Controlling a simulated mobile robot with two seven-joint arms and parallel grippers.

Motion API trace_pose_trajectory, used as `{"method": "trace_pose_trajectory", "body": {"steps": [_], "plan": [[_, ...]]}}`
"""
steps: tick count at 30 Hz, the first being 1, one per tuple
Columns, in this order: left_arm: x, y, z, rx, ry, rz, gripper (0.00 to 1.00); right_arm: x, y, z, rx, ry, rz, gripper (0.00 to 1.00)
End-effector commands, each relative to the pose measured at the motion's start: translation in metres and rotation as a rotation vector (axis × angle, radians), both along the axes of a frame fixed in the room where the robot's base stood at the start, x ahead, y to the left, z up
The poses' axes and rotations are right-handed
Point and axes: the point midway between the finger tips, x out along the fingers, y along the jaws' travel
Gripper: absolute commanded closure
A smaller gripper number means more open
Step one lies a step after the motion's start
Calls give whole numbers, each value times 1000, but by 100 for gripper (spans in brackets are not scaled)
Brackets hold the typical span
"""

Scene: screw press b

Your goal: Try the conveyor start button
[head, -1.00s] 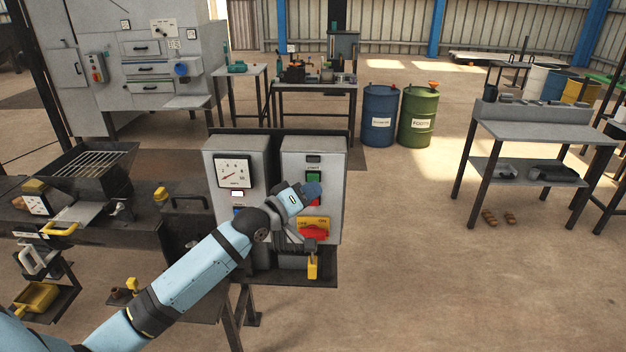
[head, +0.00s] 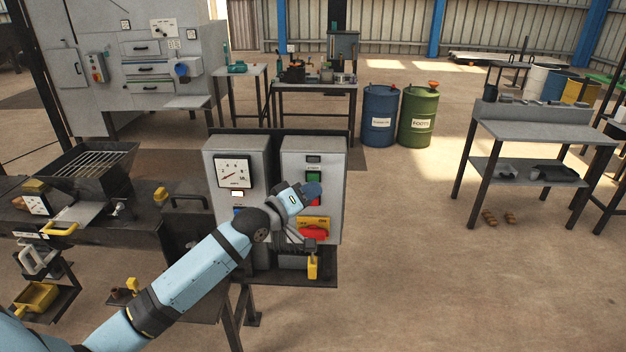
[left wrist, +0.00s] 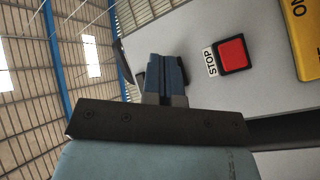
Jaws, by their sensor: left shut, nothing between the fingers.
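The right-hand grey control box (head: 332,170) carries a green button (head: 314,177) under a small label near its top. A red button labelled STOP (left wrist: 232,53) shows in the left wrist view; in the head view it is mostly behind my gripper. My left gripper (head: 314,189) is in front of this box, just below the green button in the picture. Its blue fingers (left wrist: 166,74) are together and empty, close to the panel. The green button does not show in the left wrist view, and I cannot tell whether the fingertips touch it. My right gripper is out of view.
A yellow plate with a red switch (head: 313,229) is lower on the same box, with a yellow padlock (head: 312,266) below. A box with a dial gauge (head: 234,172) stands to the left. A dark hopper (head: 88,170) is further left.

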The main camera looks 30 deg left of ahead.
Motion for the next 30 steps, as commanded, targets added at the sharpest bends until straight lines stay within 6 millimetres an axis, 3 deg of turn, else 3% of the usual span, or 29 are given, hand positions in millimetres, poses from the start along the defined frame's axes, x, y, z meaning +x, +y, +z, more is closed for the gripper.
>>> {"method": "trace_pose_trajectory", "body": {"steps": [30], "plan": [[7, 5, 0, 0, 0, 0, 100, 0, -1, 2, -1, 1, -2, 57]]}}
